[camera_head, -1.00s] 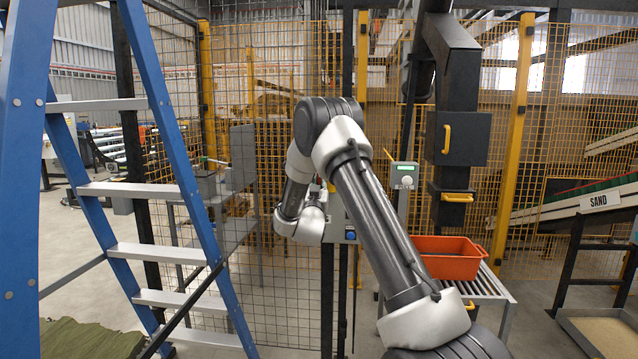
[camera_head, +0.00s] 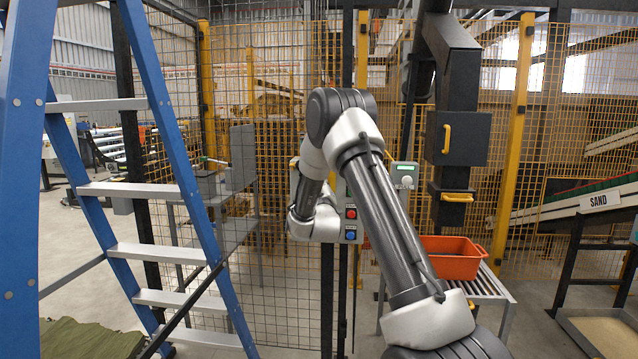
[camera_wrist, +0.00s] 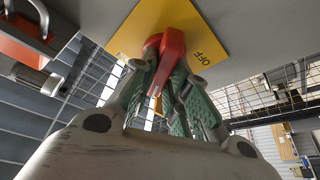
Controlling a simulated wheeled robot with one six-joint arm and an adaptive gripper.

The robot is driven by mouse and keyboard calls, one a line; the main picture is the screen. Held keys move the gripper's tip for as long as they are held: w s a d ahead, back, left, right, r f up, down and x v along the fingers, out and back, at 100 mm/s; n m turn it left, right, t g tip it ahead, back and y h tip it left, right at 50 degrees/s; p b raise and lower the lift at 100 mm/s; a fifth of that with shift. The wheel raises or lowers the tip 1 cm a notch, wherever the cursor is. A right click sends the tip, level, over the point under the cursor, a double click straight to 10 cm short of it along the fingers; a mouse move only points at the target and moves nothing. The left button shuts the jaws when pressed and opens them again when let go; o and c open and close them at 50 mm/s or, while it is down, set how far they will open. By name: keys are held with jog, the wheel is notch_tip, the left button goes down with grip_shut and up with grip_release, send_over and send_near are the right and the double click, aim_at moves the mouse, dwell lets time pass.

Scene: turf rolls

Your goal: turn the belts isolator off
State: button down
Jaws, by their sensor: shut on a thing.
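In the wrist view, the isolator's red handle (camera_wrist: 170,52) sits on a yellow plate (camera_wrist: 140,33) fixed to a grey box face. The word OFF (camera_wrist: 196,58) is printed on the plate, to the right of the handle. My gripper (camera_wrist: 165,80) has its green-padded fingers closed around the red handle. The fingers hide part of the handle and plate, so I cannot tell exactly which mark the handle points at. In the head view, my own arm hides the gripper and the isolator handle.
A button station with a red button (camera_head: 351,213) and a blue button (camera_head: 350,235) is right of my wrist. A grey box with a dial (camera_head: 405,176) stands farther right. A blue ladder (camera_head: 180,150) stands left. An orange crate (camera_head: 450,266) sits on rollers. Mesh fencing (camera_head: 285,290) is behind.

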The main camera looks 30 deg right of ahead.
jog(key=n+g+y, duration=0.1)
jog(key=n, duration=0.3)
jog(key=n+y, duration=0.2)
jog(key=n, duration=0.3)
jog(key=n+g+y, duration=0.1)
jog(key=n+y, duration=0.1)
jog(key=n, duration=0.3)
jog(key=shift+g, duration=0.3)
jog(key=c, duration=1.4)
grip_release()
jog(key=v, duration=1.2)
